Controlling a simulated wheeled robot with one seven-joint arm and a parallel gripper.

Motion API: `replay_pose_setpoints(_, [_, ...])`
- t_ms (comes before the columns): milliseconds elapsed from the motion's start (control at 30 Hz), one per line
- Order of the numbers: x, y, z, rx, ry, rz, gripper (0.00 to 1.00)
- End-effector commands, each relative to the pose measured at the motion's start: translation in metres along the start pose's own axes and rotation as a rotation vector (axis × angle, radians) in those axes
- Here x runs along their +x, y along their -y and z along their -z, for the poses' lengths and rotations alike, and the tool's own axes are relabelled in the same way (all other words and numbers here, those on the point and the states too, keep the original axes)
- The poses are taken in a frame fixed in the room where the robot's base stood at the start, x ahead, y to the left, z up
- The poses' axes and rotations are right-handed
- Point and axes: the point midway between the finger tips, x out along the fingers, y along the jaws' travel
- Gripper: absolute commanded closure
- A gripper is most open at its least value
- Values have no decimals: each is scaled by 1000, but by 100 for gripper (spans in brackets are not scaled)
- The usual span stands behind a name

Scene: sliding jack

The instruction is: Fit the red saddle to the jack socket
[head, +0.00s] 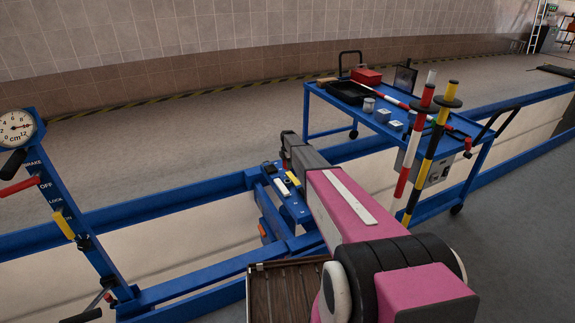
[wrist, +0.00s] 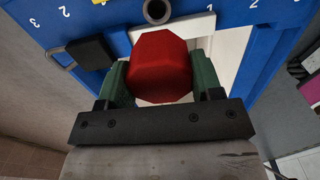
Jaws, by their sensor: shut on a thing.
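The red saddle (wrist: 161,66) is a faceted red block in the wrist view. My gripper (wrist: 160,78) is shut on it, with a green finger on each side. Just beyond the saddle is a grey ring with a dark hole (wrist: 157,11), which looks like the jack socket; the saddle is apart from it in the picture. The ring sits by a white strip on the blue, numbered jack top (wrist: 240,60). In the head view the blue jack (head: 292,205) spans the pit rails, and my arm partly covers it. The saddle cannot be made out clearly there.
A black block with a wire loop (wrist: 90,53) lies left of the saddle on the jack top. A blue trolley (head: 335,105) with a tray, a red box and striped poles stands right of my arm. A lever post with a dial (head: 17,128) stands at left. Blue rails (head: 150,205) edge the pit.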

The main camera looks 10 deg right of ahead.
Motion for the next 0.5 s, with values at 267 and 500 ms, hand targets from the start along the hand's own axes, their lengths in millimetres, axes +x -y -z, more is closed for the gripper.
replay_pose_setpoints(267, [11, -5, -2, -35, 0, 0, 65])
replay_pose_setpoints(500, [11, -5, -2, -33, -1, 0, 65])
